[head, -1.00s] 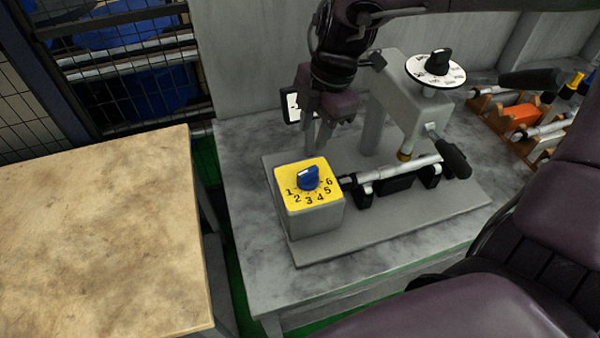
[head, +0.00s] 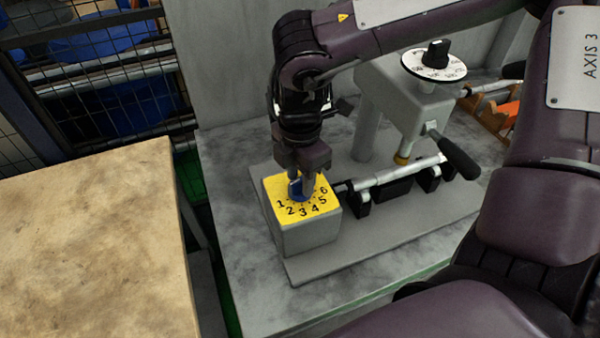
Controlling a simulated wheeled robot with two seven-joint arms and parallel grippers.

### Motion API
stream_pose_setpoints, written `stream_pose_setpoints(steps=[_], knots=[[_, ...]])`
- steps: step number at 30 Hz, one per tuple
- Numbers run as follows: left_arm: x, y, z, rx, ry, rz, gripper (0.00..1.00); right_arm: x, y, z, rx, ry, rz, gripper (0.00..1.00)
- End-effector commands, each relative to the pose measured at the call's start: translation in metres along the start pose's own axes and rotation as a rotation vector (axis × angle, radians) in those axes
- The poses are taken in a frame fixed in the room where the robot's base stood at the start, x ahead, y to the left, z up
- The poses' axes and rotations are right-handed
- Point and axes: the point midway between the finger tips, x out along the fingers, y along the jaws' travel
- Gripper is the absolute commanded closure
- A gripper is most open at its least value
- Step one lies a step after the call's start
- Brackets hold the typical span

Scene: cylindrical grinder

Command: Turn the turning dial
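My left gripper is not in view.
Beside the box stand the grinder's shaft (head: 400,172), black handle (head: 458,157) and grey head with a white dial (head: 434,64). A bare tan table (head: 90,250) stands at the left.

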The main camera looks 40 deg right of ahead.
Motion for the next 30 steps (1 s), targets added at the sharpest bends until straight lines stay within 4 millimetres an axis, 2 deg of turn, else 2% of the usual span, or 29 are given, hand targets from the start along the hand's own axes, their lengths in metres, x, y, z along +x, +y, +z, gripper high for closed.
stream_pose_setpoints(steps=[6,15,23,30], knots=[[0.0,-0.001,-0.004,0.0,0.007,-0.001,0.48,0.001,0.0,0.0,0.0,0.0,0.0,0.64],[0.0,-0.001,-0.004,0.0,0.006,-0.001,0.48,0.001,0.0,0.0,0.0,0.0,0.0,1.0],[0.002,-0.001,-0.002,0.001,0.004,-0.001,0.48,0.001,0.0,0.0,-0.012,0.0,0.002,1.0],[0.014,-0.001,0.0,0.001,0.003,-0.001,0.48,0.003,0.001,0.0,-0.108,-0.001,0.004,1.0]])
